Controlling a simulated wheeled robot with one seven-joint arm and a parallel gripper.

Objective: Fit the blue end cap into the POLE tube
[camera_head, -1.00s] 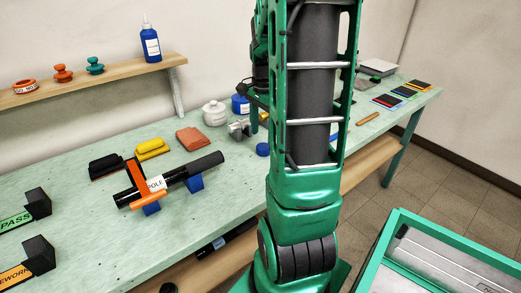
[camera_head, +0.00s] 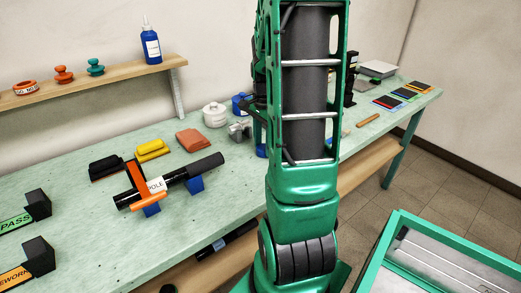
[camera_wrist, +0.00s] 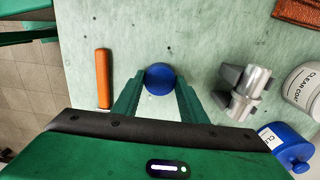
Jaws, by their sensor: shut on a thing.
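The blue end cap (camera_wrist: 160,78) is a round blue piece on the bench, between the green fingers of my gripper (camera_wrist: 160,82) in the wrist view. The fingers are shut on its sides. In the head view my arm hides part of the cap (camera_head: 261,150), and the fingers are mostly hidden. The POLE tube (camera_head: 205,165) is a black tube with a white POLE label, lying across blue supports (camera_head: 195,184) to the left of my arm. An orange clamp (camera_head: 137,177) spans it near its left end.
An orange-handled tool (camera_wrist: 103,78) lies left of the cap in the wrist view. A grey metal fitting (camera_wrist: 245,92), a clear coat jar (camera_wrist: 303,88) and a blue bottle (camera_wrist: 287,146) stand to the right. Bare bench (camera_head: 100,235) is in front.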

